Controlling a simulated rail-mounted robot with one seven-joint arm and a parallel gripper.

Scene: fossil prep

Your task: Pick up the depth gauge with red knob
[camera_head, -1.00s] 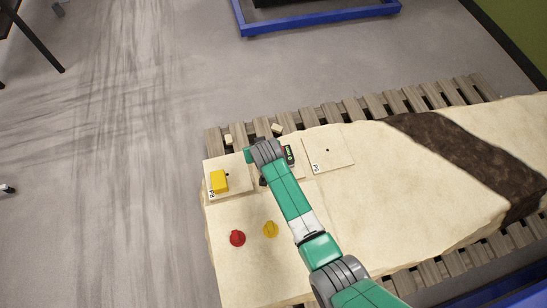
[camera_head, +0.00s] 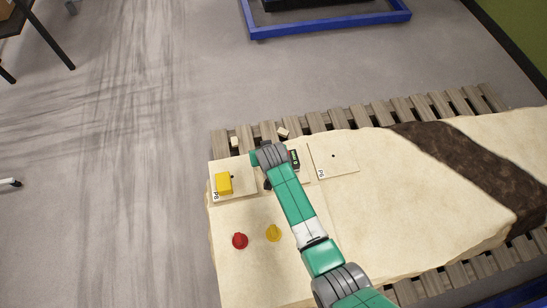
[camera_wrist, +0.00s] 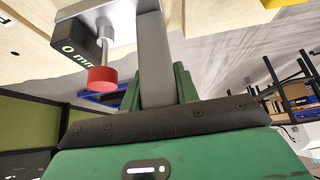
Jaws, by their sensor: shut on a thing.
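In the head view the gauge's dark box with a green display (camera_head: 295,159) shows just right of my wrist, over the pale slab.
The pale slab (camera_head: 350,220) lies on wooden slats (camera_head: 370,112). On it are a plate marked P4 (camera_head: 338,158), a yellow block (camera_head: 223,183) on another plate, a red knob-like piece (camera_head: 240,241) and a yellow one (camera_head: 273,233).

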